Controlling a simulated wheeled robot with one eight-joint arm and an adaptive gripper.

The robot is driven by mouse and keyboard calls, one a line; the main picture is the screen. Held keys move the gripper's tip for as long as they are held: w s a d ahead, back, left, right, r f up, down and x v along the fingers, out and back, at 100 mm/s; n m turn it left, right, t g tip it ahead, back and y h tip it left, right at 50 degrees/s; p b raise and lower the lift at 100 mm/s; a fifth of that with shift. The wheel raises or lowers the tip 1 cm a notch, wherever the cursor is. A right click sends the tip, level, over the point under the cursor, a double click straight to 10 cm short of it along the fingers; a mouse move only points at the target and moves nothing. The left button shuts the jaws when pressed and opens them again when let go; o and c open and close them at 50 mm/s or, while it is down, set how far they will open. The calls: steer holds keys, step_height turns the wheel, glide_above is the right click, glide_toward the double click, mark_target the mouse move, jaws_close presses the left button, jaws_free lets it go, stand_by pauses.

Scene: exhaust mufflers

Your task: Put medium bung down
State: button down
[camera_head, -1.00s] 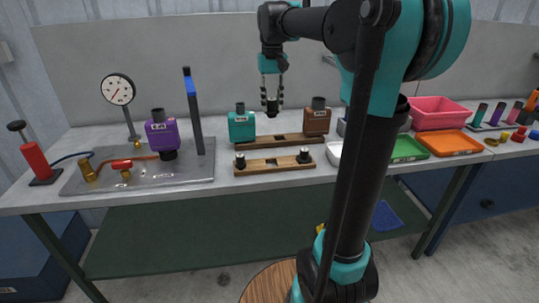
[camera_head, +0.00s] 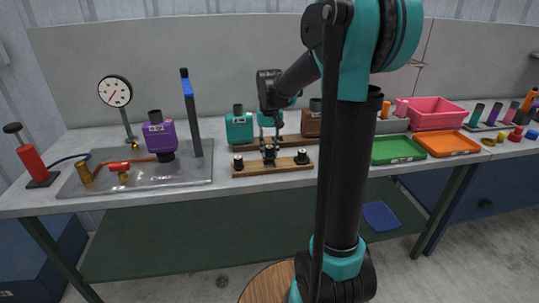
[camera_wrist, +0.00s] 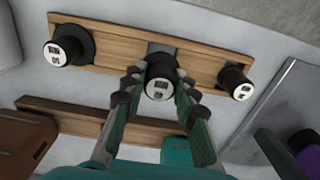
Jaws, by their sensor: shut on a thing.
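The medium bung (camera_wrist: 160,82) is dark with a pale labelled end. My gripper (camera_wrist: 158,88) is shut on it, one finger on each side. In the head view my gripper (camera_head: 269,143) is low over the middle of the front wooden rack (camera_head: 285,168). The held bung (camera_head: 269,155) is at the rack's middle place, between two other bungs. In the wrist view, a grey square patch shows on the rack (camera_wrist: 120,42) just behind the held bung. I cannot tell whether the bung touches the rack.
A wider bung (camera_wrist: 68,46) and a narrower bung (camera_wrist: 235,82) stand at the rack's ends. A rear wooden rack (camera_wrist: 80,122) holds a teal muffler (camera_head: 239,127) and a brown muffler (camera_head: 311,122). A purple muffler (camera_head: 160,135) stands on the metal plate at left.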

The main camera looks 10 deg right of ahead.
mark_target(270, 156)
steer(key=shift+f, duration=1.15)
steer(key=shift+f, duration=0.4)
steer(key=c, duration=1.2)
jaws_free()
step_height(270, 156, up, 12)
steer(key=shift+r, duration=0.25)
steer(key=s+d+f+t, duration=0.1)
steer(key=s+f, duration=0.5)
steer(key=s, duration=0.1)
steer(key=s+d+f+t, duration=0.1)
steer(key=s+f, duration=0.6)
steer(key=s+d+f+t, duration=0.2)
steer(key=s+f, duration=0.5)
steer(key=s, duration=0.1)
steer(key=shift+f, duration=0.15)
